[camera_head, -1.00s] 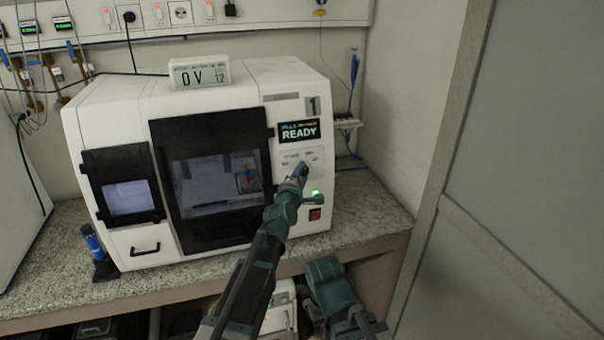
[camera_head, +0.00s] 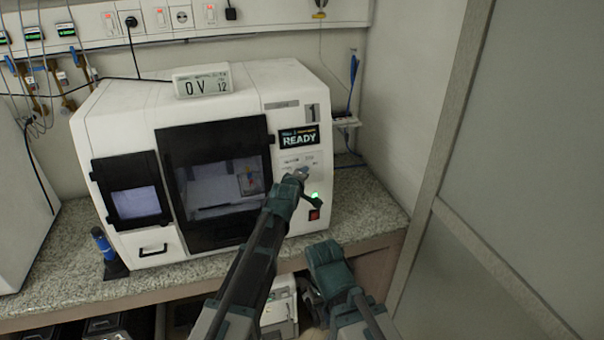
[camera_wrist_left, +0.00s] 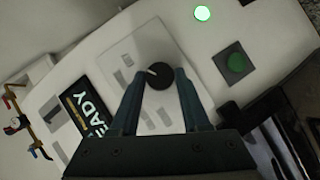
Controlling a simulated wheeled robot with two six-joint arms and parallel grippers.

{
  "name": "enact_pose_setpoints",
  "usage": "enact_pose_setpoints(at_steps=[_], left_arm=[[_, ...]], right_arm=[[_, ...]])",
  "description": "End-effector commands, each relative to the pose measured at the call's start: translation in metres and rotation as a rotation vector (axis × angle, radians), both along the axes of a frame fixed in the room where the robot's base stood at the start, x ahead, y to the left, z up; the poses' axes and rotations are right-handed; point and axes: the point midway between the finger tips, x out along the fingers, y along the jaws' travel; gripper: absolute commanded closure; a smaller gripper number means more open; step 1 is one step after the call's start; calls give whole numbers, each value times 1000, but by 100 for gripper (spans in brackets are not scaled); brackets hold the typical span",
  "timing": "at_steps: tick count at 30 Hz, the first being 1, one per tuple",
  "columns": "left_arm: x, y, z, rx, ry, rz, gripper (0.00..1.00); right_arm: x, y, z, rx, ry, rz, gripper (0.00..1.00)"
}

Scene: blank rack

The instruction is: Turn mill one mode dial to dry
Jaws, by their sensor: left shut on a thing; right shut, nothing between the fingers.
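Mill one (camera_head: 225,150) is the white machine marked 1, with a READY screen (camera_head: 298,137) on its front. Its mode dial (camera_wrist_left: 157,74) is a round black knob with a white pointer line, on a pale label panel. In the left wrist view the pointer aims toward the picture's upper left. The printed mode names are too blurred to read. My left gripper (camera_head: 301,174) is at the panel, and its fingers (camera_wrist_left: 160,80) are closed on the dial from both sides. My right gripper (camera_head: 312,297) is low, below the counter edge, shut and empty, partly hidden by my arm.
A green light (camera_wrist_left: 202,13) and a square button (camera_wrist_left: 236,63) sit beside the dial panel. A display box (camera_head: 202,80) rests on the mill. A blue-handled tool (camera_head: 102,245) stands left. A grey partition (camera_head: 510,150) closes off the right side.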

Motion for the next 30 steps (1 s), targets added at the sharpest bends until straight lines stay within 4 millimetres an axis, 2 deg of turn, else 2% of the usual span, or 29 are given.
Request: enact_pose_setpoints(at_steps=[18,19,24,30], left_arm=[[-1,0,-1,41,17,-7,100],[-1,0,-1,41,17,-7,52],[-1,0,-1,41,16,-7,24],[0,0,0,40,14,-7,24]], right_arm=[[0,0,4,0,0,0,100],[0,0,4,0,0,0,100],[0,0,4,0,0,0,100],[0,0,4,0,0,0,100]])
